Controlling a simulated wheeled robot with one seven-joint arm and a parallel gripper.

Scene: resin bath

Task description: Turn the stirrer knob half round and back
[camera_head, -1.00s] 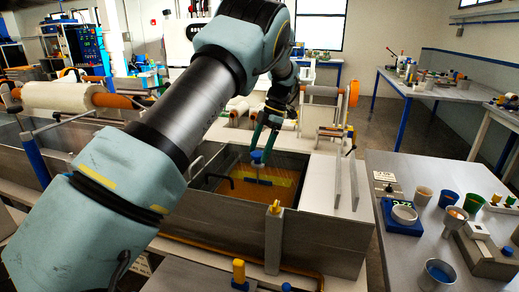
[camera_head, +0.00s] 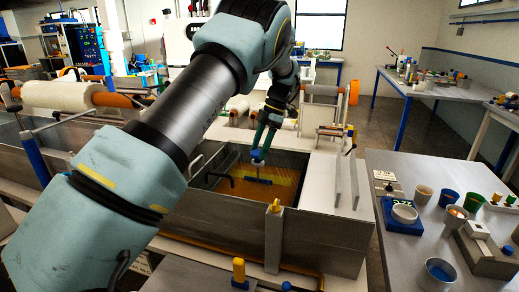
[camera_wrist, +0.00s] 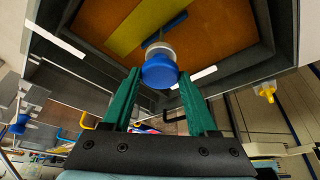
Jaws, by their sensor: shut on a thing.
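The stirrer knob is a round blue cap on a pale shaft; it shows in the wrist view (camera_wrist: 160,71) and in the head view (camera_head: 257,154). My gripper (camera_wrist: 158,82) has two green fingers, with the knob between their tips; it also shows above the bath in the head view (camera_head: 260,150). It is shut on the knob. A dark blue paddle bar (camera_head: 257,181) sits below the shaft, over the amber resin in the bath (camera_head: 230,187). The fingers hide part of the knob in the head view.
The grey bath wall (camera_head: 322,236) surrounds the resin. A bench (camera_head: 392,262) with cups and a blue scale (camera_head: 402,220) is further right.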

